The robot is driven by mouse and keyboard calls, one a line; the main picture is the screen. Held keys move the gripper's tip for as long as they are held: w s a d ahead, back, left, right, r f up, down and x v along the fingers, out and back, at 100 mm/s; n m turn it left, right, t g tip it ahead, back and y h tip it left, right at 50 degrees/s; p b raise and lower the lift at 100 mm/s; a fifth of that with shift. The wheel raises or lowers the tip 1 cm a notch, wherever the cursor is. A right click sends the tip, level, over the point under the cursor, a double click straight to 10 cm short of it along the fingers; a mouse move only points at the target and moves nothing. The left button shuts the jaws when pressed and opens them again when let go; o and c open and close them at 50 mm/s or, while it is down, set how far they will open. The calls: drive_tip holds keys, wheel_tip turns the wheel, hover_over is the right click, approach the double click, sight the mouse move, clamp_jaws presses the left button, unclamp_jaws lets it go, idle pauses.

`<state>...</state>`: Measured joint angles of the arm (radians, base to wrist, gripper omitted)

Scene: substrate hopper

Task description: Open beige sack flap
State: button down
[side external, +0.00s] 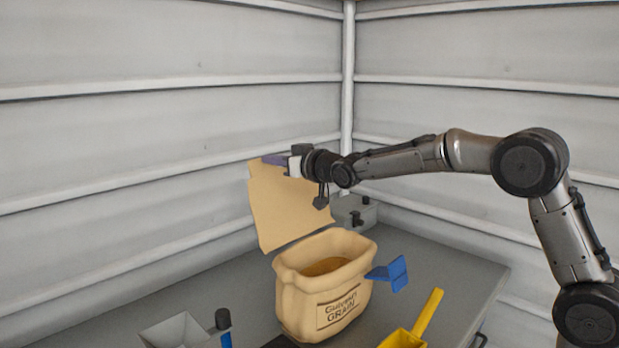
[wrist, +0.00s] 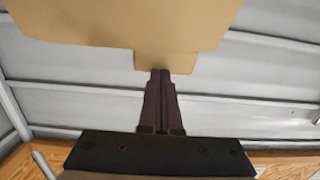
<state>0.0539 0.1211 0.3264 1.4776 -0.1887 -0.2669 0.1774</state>
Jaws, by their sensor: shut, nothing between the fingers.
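The beige sack (side external: 310,300), printed "Guinevert GRAIN" or similar, stands on the table in the side view. Its mouth is open and brown grain (side external: 325,266) shows inside. The sack's beige flap (side external: 283,208) stands raised behind the mouth, tilted slightly back. In the wrist view the flap (wrist: 125,18) fills the upper part. My gripper (side external: 268,159) is at the flap's top edge, high above the sack. Its fingers are shut with nothing between them, and the fingertips (wrist: 160,74) appear close to the flap's edge in the wrist view. I cannot tell whether they touch it.
A blue clip-like piece (side external: 390,274) sits at the sack's right side. A yellow scoop (side external: 415,325) lies at the front right. A grey hopper (side external: 172,332) stands at the front left, with a black-capped blue item (side external: 223,322) beside it. A grey box (side external: 354,212) is behind.

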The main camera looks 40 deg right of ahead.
idle(0.4)
drive_tip(key=s+a+r, duration=0.1)
drive_tip(key=s+r, duration=0.3)
drive_tip(key=s, duration=0.6)
drive_tip(key=s+r, duration=0.4)
drive_tip(key=s, duration=0.7)
drive_tip(key=s+a+f+g, duration=0.1)
drive_tip(key=s+f+g, duration=1)
drive_tip(key=s+f, duration=1.4)
drive_tip(key=shift+s+a, duration=0.15)
drive_tip(key=shift+s, duration=0.2)
